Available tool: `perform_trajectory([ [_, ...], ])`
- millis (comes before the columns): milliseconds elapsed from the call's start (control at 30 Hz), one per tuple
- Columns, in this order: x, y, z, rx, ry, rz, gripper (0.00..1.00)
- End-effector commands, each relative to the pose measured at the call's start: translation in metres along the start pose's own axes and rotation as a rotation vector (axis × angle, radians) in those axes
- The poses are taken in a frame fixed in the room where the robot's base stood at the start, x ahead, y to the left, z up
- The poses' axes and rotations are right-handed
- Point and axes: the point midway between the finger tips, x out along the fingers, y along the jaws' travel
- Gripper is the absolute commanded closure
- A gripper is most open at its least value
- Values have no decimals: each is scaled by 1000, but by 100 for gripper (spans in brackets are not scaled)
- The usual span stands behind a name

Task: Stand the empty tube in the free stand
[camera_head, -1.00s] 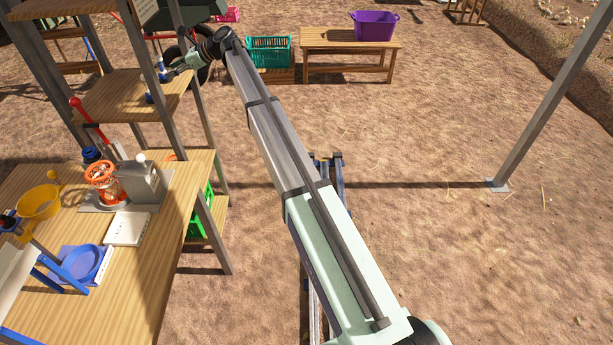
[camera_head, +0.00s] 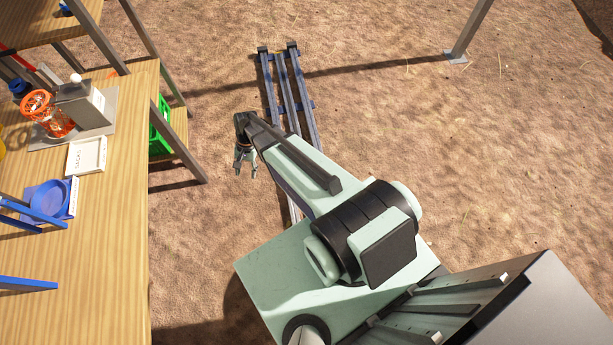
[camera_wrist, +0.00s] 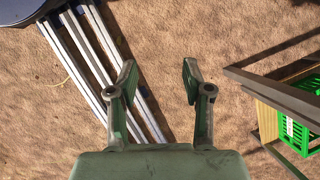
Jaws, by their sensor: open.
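My gripper (camera_head: 246,174) is open and empty, pointing down over bare ground to the right of the wooden table. In the wrist view, its two fingers (camera_wrist: 158,80) are spread with only soil visible between them. I cannot make out an empty tube or a free stand in either current view. Only part of the upper wooden shelf (camera_head: 28,22) shows at the top left.
The wooden table (camera_head: 110,240) holds an orange mesh basket (camera_head: 45,112), a grey box-shaped device (camera_head: 86,104), a white tray (camera_head: 87,155) and a blue dish (camera_head: 50,198). A green crate (camera_head: 160,130) sits beneath. Grey posts frame the shelves; rails run along the ground.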

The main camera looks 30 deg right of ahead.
Motion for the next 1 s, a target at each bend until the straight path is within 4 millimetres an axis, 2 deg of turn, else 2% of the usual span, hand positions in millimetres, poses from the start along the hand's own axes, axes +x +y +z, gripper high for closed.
perform_trajectory([
  [33,14,40,27,-61,-13,57,50],
  [200,46,145,87,-302,-73,235,50],
  [300,54,193,117,-427,-121,316,50],
  [400,56,228,139,-524,-163,374,50],
  [500,56,248,153,-587,-194,409,50],
  [600,57,257,158,-618,-208,425,50],
  [1000,57,258,158,-624,-211,427,50],
])
